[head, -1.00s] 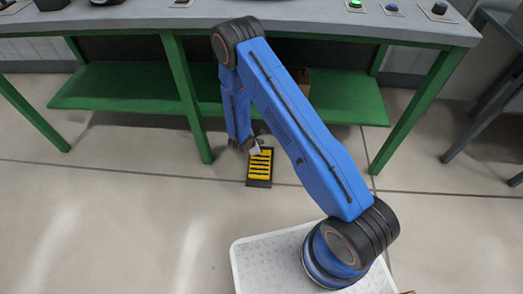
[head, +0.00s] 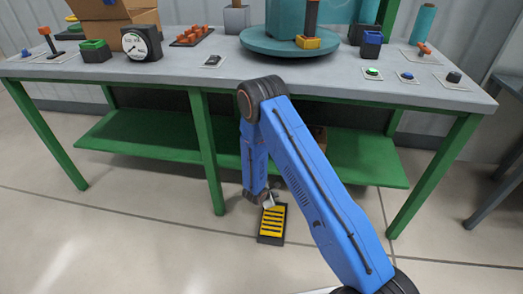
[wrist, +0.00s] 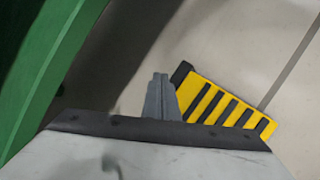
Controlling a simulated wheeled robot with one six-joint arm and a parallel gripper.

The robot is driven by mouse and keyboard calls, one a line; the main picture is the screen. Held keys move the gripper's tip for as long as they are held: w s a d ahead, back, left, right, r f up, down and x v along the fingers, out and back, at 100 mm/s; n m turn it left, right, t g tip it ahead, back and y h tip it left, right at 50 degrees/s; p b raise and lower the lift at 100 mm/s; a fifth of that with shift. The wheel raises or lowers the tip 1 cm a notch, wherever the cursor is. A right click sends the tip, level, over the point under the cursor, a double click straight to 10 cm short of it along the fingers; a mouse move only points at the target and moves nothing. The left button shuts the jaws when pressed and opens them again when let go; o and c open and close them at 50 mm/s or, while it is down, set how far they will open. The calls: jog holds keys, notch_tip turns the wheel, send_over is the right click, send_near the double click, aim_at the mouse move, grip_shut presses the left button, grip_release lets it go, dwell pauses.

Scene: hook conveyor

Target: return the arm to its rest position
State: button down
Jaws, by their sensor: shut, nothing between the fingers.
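My gripper (head: 269,203) hangs low in front of the workbench, at the end of my blue arm, just above a black and yellow striped piece (head: 272,222) near the floor. In the wrist view my gripper's grey fingers (wrist: 160,98) are together with nothing between them. The striped piece (wrist: 228,103) shows beside and partly behind them there. Whether the fingers touch it I cannot tell. My arm bends at an elbow near the bench's front edge.
The grey workbench (head: 200,75) has green legs and a green lower shelf (head: 150,141). On it stand a teal turntable (head: 295,45), a dial gauge (head: 142,43), a cardboard box (head: 110,30) and several buttons. A dark table (head: 500,125) stands at right. Floor at left is open.

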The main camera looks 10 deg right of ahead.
jog(key=s+d+r+m+g+h, duration=0.1)
jog(key=s+d+r+m, duration=0.3)
jog(key=r, duration=0.9)
jog(key=s+d+r+m+g, duration=0.1)
jog(key=s+d+r+m, duration=0.3)
jog(key=r, duration=1)
jog(key=s+d+r+m+g+h, duration=0.15)
jog(key=d+r, duration=0.45)
jog(key=r, duration=0.7)
jog(key=s+d+r+m+y, duration=0.25)
jog(key=s+r+m, duration=0.35)
jog(key=s+r, duration=0.8)
jog(key=s+a+r+m+t+y, duration=0.1)
jog(key=s+a+r+y, duration=0.1)
jog(key=s, duration=0.8)
jog(key=s+a+r+m+t+y, duration=0.1)
jog(key=s+a, duration=0.4)
jog(key=s, duration=0.5)
jog(key=r+m+y, duration=0.1)
jog(key=y, duration=0.1)
jog(key=shift+y, duration=0.4)
jog(key=shift+s+a, duration=0.1)
